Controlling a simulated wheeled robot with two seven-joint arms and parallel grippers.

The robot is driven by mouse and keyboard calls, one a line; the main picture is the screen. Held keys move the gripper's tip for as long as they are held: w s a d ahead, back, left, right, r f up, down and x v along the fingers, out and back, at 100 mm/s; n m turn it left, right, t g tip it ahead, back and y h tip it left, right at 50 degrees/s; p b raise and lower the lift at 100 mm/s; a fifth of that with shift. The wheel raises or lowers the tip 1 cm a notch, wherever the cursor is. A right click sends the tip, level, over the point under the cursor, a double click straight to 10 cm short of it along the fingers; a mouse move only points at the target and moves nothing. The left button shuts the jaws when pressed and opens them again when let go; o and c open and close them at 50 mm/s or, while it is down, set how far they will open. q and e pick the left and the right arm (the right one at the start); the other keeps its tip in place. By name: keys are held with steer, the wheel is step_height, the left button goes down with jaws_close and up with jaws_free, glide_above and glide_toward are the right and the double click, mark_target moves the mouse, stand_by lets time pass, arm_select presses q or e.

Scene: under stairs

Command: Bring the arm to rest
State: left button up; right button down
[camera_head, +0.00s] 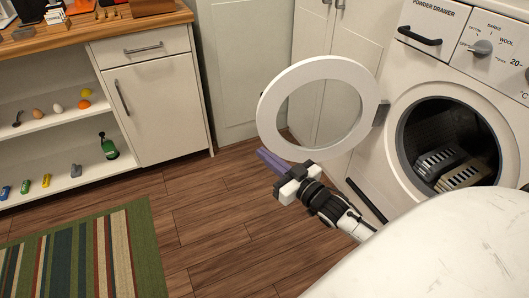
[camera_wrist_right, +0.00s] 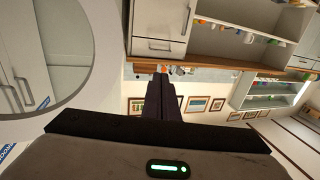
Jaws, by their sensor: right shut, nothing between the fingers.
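My right gripper (camera_head: 272,162) is shut and empty. In the head view it is out over the wooden floor, just below the open round washer door (camera_head: 271,119) and left of the washing machine. In the right wrist view its dark fingers (camera_wrist_right: 161,95) lie together with nothing between them. The washer door shows close by at the left of the wrist view (camera_wrist_right: 87,75). I cannot tell if the gripper touches the door. My left gripper is not in view.
The washing machine (camera_head: 400,65) stands open with two slotted items (camera_head: 465,176) in its drum. A wooden counter (camera_head: 90,33) with a cabinet and shelves of small objects is at the left. A striped rug (camera_head: 85,255) lies front left. The floor between is clear.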

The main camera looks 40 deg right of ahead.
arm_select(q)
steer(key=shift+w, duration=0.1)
arm_select(e)
steer(key=shift+s+a, duration=0.15)
steer(key=shift+s, duration=0.05)
arm_select(q)
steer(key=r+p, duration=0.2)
steer(key=p, duration=0.2)
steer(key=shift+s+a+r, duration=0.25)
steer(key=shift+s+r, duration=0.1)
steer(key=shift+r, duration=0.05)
arm_select(e)
steer(key=s+a+f+n+g+y, duration=0.1)
steer(key=s+a+f+g, duration=0.3)
steer(key=s+a, duration=0.6)
steer(key=s+a+f+g+y, duration=0.1)
steer(key=s+a+f+g, duration=0.4)
steer(key=s+a+f, duration=0.3)
steer(key=s+a, duration=0.3)
steer(key=s, duration=0.1)
steer(key=shift+s+a+f+n, duration=0.2)
steer(key=shift+f+n, duration=0.05)
steer(key=shift+n, duration=0.15)
